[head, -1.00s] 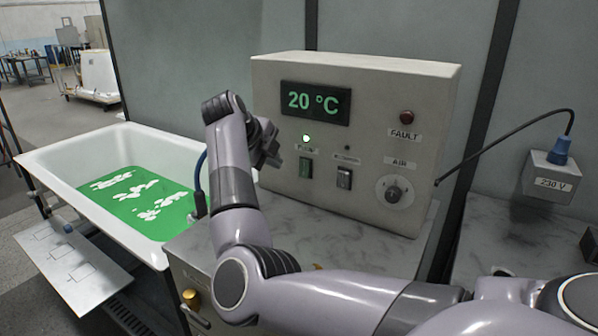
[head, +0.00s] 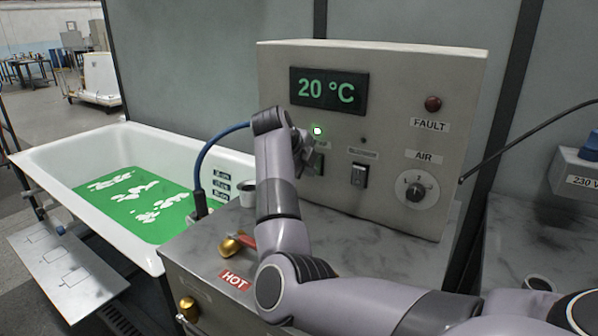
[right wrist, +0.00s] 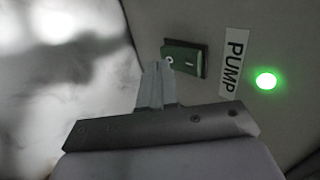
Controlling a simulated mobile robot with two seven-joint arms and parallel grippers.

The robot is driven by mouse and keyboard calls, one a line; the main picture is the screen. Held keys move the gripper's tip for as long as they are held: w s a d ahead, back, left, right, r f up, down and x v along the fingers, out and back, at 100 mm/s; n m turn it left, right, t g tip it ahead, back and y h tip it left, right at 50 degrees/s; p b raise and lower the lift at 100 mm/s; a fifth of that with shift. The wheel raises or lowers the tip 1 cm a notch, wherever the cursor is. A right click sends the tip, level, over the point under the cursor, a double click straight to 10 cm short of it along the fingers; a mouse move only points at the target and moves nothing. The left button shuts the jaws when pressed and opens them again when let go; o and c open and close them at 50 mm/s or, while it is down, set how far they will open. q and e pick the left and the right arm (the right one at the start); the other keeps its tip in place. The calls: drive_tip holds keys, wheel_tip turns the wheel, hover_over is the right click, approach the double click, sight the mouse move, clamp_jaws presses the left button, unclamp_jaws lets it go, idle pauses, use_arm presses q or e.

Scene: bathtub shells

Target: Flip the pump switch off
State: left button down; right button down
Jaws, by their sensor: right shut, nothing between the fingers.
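The pump switch is a green rocker on the front of the beige control box (head: 440,90). In the head view the pump switch (head: 319,164) is partly covered by my right gripper (head: 307,150). In the right wrist view the pump switch (right wrist: 190,58) shows O and I marks, beside the PUMP label (right wrist: 234,62). The closed, empty fingertips of my right gripper (right wrist: 158,72) appear right by its O end; I cannot tell if they touch. The green pump light (head: 317,130) is lit; it also glows in the right wrist view (right wrist: 266,80). My left gripper is not in view.
A second switch (head: 359,175) and the AIR knob (head: 415,190) sit to the right on the box. A cup (head: 247,192) and a red-handled valve (head: 236,244) are on the counter left of my arm.

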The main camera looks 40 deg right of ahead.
drive_tip(key=shift+w+d, duration=0.1)
drive_tip(key=shift+d, duration=0.2)
drive_tip(key=shift+d+f+h+b, duration=0.1)
drive_tip(key=shift+d+h+b, duration=0.1)
drive_tip(key=shift+h+b, duration=0.15)
drive_tip(key=shift+r+p, duration=0.8)
drive_tip(key=shift+r, duration=0.15)
drive_tip(key=shift+f, duration=0.1)
